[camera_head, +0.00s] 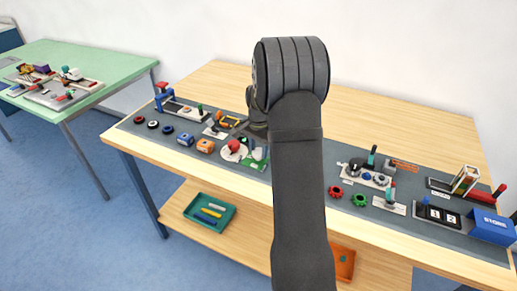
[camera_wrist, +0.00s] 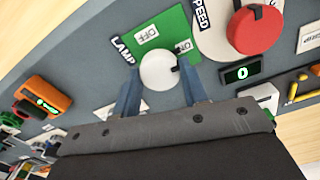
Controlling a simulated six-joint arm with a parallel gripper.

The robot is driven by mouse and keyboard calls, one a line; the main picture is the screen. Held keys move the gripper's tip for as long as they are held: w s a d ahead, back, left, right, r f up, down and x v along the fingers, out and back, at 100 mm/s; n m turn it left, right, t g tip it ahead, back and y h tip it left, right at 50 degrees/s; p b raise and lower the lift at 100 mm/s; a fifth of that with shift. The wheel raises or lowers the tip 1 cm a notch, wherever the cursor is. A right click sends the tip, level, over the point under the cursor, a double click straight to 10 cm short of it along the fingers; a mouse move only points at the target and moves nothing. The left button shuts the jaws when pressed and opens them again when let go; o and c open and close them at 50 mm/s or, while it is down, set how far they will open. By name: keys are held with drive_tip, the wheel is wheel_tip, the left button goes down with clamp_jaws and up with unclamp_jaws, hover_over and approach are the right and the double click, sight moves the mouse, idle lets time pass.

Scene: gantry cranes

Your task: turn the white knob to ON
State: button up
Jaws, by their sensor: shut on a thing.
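The white knob (camera_wrist: 158,70) is round and sits on a green plate (camera_wrist: 173,22) marked LAMP in the wrist view. A dark pointer mark shows at the knob's right edge, toward the right-hand label. My gripper (camera_wrist: 161,80) has its blue fingers on the left and right sides of the knob, shut on it. In the head view the green plate (camera_head: 256,165) shows beside my arm, which hides part of that area.
A red dial (camera_wrist: 255,30) marked SPEED and a small display (camera_wrist: 240,73) reading 0 are close on the right. An orange device (camera_wrist: 45,97) lies to the left. In the head view, several other fixtures line the grey mat (camera_head: 330,215), including a blue STORE box (camera_head: 492,228).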

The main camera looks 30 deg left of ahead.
sight(259, 150)
drive_tip(key=shift+m, duration=0.3)
idle(0.4)
drive_tip(key=o, duration=1)
drive_tip(key=shift+c, duration=0.2)
drive_tip(key=shift+r, duration=0.1)
wheel_tip(259, 150, up, 17)
drive_tip(key=shift+r, duration=0.15)
wheel_tip(259, 150, down, 18)
drive_tip(key=shift+r, duration=0.25)
idle(0.5)
